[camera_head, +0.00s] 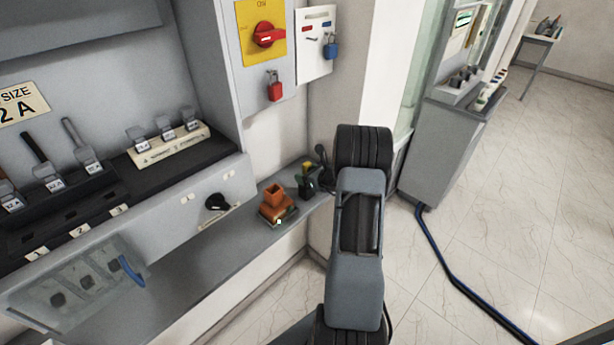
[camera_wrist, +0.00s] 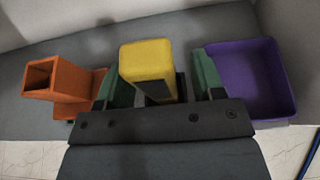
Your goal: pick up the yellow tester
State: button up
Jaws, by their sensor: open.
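The yellow tester (camera_wrist: 147,62) stands upright on the grey shelf in the wrist view, with a dark lower part. It also shows small in the head view (camera_head: 307,167), partly hidden near the end of my arm. My gripper (camera_wrist: 160,80) is open, with one green finger on each side of the tester. A narrow gap shows between the tester and the right finger. The tester's near side overlaps the left finger in the picture, so I cannot tell whether they touch. The tester's base is hidden behind the gripper body.
An orange object with a square opening (camera_wrist: 62,82) stands just left of my left finger; it also shows in the head view (camera_head: 275,203). A purple bin (camera_wrist: 262,82) sits close right of my right finger. A grey cabinet wall stands behind the shelf (camera_head: 250,235).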

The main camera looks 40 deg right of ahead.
jog(key=shift+c, duration=0.3)
jog(key=c, duration=1)
notch_tip(320, 180, up, 11)
notch_tip(320, 180, up, 8)
jog(key=p, duration=0.5)
jog(key=shift+f, duration=0.25)
jog(key=shift+d, duration=0.1)
